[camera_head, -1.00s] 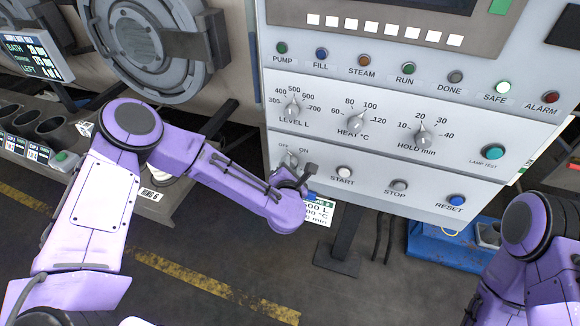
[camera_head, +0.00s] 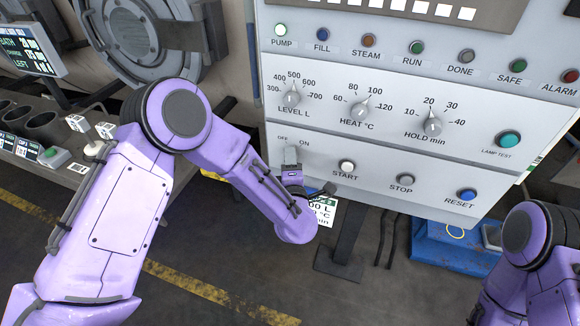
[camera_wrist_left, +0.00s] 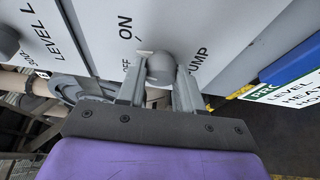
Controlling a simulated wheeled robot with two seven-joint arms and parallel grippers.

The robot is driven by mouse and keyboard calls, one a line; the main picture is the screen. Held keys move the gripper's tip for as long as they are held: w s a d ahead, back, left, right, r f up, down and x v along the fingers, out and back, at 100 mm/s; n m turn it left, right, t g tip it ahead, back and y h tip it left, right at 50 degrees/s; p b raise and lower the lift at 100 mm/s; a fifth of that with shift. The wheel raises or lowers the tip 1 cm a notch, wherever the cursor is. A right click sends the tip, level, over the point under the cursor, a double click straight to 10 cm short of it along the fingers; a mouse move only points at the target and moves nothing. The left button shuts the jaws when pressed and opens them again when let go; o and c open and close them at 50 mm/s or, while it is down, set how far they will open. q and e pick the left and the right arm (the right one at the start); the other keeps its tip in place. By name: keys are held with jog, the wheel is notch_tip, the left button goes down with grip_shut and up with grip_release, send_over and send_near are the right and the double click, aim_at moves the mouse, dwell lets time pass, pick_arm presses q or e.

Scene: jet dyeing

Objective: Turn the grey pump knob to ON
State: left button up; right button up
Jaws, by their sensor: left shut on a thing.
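The grey pump knob (camera_wrist_left: 160,68) is on the white control panel (camera_wrist_left: 105,30), between the two fingers of my left gripper (camera_wrist_left: 162,78). The fingers are shut on it. In the wrist view a pale pointer tip shows at the knob's label side, between the OFF and ON labels; its exact setting is hard to tell. In the head view my left gripper (camera_head: 291,160) is at the panel's lower left, just below the OFF and ON labels, and largely hides the knob. The PUMP lamp (camera_head: 280,29) glows whitish. My right gripper is out of view.
Close by are the START button (camera_head: 347,166), the STOP button (camera_head: 402,182) and the LEVEL knob (camera_head: 291,98). A hanging card (camera_head: 324,210) is beside my left wrist. My right arm is at the lower right. A blue tray (camera_head: 440,245) is on the floor below the panel.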

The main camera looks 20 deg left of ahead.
pick_arm(q)
jog(key=m+t+b, duration=0.1)
jog(key=m, duration=0.1)
jog(key=m+t+b, duration=0.1)
jog(key=m+b, duration=0.1)
jog(key=m, duration=0.1)
jog(key=shift+f, duration=0.2)
dwell(0.3)
jog(key=o, duration=1)
jog(key=shift+o, duration=0.2)
jog(key=shift+s, duration=0.1)
jog(key=b+v, duration=0.2)
jog(key=v, duration=0.8)
jog(key=shift+s, duration=0.25)
jog(key=shift+d, duration=0.1)
